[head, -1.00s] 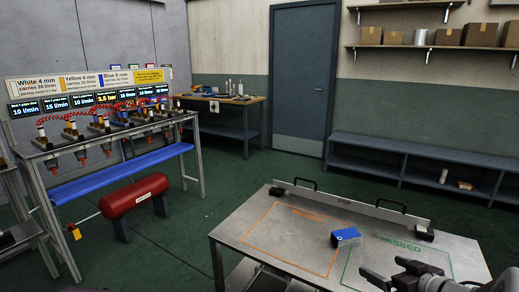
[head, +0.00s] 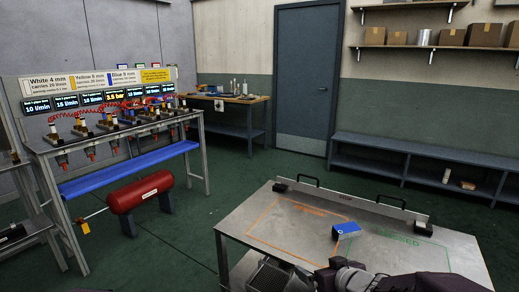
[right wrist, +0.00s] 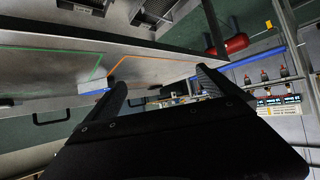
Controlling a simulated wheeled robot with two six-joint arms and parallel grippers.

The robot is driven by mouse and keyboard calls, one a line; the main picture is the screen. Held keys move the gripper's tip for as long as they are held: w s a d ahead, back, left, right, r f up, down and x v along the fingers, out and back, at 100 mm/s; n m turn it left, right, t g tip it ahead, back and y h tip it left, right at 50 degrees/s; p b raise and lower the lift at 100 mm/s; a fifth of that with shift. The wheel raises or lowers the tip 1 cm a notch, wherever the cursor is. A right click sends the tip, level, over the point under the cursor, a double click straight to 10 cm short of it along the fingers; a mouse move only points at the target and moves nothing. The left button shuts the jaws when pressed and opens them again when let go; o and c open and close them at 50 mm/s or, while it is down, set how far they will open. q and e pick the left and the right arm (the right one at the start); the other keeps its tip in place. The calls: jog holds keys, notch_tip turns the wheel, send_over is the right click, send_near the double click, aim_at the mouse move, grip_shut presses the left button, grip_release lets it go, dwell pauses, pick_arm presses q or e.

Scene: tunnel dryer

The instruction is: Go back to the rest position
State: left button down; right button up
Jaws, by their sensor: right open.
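My right gripper (head: 338,275) is low in the head view, over the front edge of the steel table. In the right wrist view its two fingers (right wrist: 160,86) stand wide apart with nothing between them. A small blue box (head: 346,230) lies on the table between the orange and green outlines, apart from the gripper. In the right wrist view part of a blue side (right wrist: 95,91) shows beside a finger. My left gripper is in neither view.
The steel table (head: 262,215) has a raised back rail with black handles. A grey bin (head: 268,275) is below its front edge. A bench with displays and red coiled hoses (head: 120,105) stands left, above a red tank (head: 138,193). Green floor lies open between them.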

jog(key=s+d+f+m+g+h, duration=0.1)
jog(key=s+f+m+g, duration=0.1)
jog(key=s+f+g, duration=0.55)
jog(key=s+f+m+g+h, duration=0.2)
jog(key=s+f, duration=0.2)
jog(key=s, duration=0.7)
notch_tip(320, 180, up, 21)
jog(key=s+n+p, duration=0.1)
jog(key=p, duration=2)
jog(key=shift+s, duration=0.4)
jog(key=shift+d+f, duration=0.1)
